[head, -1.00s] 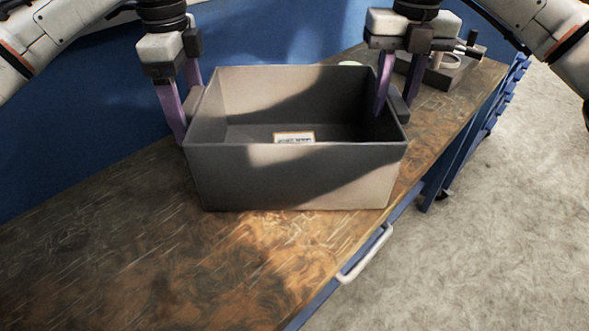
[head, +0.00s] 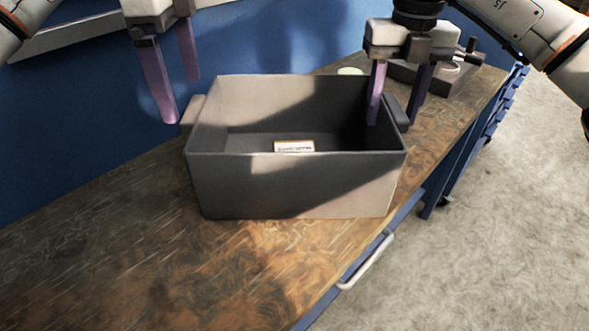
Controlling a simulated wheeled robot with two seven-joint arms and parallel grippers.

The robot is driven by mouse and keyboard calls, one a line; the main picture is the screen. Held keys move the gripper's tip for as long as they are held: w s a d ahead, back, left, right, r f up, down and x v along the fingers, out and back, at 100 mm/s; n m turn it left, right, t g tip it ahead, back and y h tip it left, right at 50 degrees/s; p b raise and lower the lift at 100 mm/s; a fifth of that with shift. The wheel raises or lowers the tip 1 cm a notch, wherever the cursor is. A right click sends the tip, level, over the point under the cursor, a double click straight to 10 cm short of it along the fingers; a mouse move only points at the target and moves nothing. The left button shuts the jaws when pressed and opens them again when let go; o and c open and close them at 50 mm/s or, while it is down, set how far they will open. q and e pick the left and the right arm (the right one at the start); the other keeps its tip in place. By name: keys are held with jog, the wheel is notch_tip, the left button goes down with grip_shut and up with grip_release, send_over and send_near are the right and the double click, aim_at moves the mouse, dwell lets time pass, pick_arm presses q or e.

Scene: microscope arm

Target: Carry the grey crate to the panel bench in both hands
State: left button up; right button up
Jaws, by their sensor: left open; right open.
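The grey crate (head: 290,190) sits upright on the wooden bench top (head: 110,255). It has a small block handle on its left side (head: 193,112) and one on its right side (head: 397,112). A small white label or box (head: 294,146) lies inside it. My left gripper (head: 182,102) is open and empty, up and left of the left handle, apart from the crate. My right gripper (head: 395,122) is open, its fingers on either side of the right wall and handle, one inside the crate and one outside.
A dark metal device with a round part (head: 440,75) stands on the bench behind the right gripper. A blue panel (head: 90,130) rises behind the bench. A drawer handle (head: 366,263) juts from the front edge. The near left bench top is clear.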

pick_arm(q)
notch_tip(320, 180, up, 4)
jog(key=shift+r, duration=0.4)
pick_arm(e)
jog(key=shift+r, duration=0.25)
notch_tip(320, 180, up, 12)
jog(key=shift+f, duration=0.2)
pick_arm(q)
jog(key=shift+s, duration=0.1)
pick_arm(e)
jog(key=shift+s+f, duration=0.1)
